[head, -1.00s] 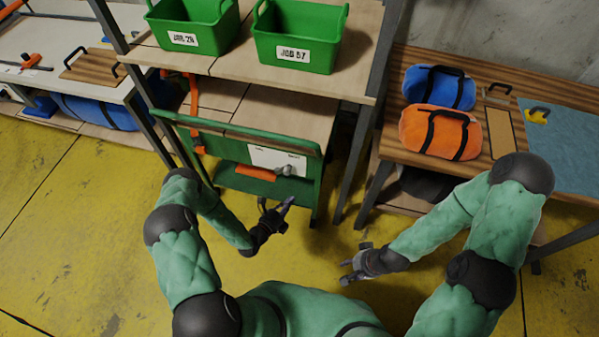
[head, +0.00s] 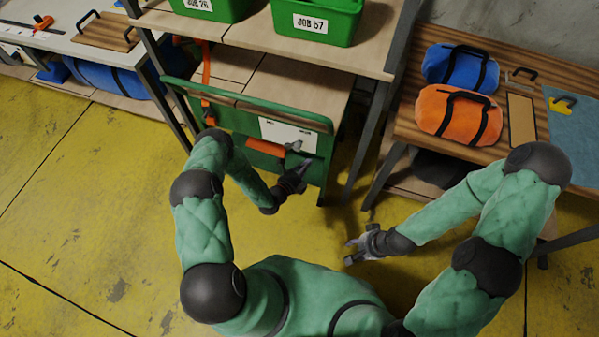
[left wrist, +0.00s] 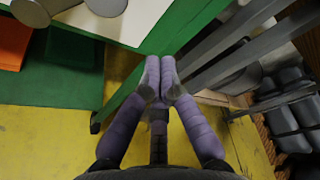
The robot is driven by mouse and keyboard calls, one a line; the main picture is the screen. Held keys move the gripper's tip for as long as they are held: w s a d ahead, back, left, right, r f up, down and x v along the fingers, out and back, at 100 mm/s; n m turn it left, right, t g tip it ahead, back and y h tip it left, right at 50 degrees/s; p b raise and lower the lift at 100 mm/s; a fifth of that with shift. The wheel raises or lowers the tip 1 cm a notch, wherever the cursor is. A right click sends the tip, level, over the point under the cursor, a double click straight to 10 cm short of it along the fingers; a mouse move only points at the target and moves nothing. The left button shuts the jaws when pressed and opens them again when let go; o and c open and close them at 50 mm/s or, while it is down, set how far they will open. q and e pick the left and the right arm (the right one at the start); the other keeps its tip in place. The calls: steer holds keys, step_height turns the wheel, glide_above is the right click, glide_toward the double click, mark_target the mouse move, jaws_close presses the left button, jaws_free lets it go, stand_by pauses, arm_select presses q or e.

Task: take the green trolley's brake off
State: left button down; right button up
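The green trolley (head: 233,126) stands under the shelf, its front panel facing me. On the panel is an orange lever (head: 265,147) with a grey rounded end (head: 294,146), below a white sheet (head: 287,132). My left gripper (head: 304,168) is just in front of the panel, below and right of the grey end, apart from the lever. In the left wrist view its fingertips (left wrist: 160,68) meet with nothing between them; orange (left wrist: 14,38) and grey parts (left wrist: 60,8) show at upper left. My right gripper (head: 348,252) is open and empty over the floor.
A grey shelf post (head: 368,140) stands right of the trolley. Green bins (head: 318,22) sit on the shelf above. A wooden bench at right holds an orange bag (head: 455,112) and a blue bag (head: 460,66). Yellow floor (head: 90,230) at left is free.

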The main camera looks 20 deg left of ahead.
arm_select(q)
steer(key=shift+w+a+r+b, duration=0.35)
steer(key=shift+w+a+b, duration=0.05)
steer(key=shift+w+a, duration=0.3)
steer(key=shift+w+a+r+b, duration=0.35)
steer(key=shift+w+a, duration=0.3)
steer(key=shift+w, duration=0.05)
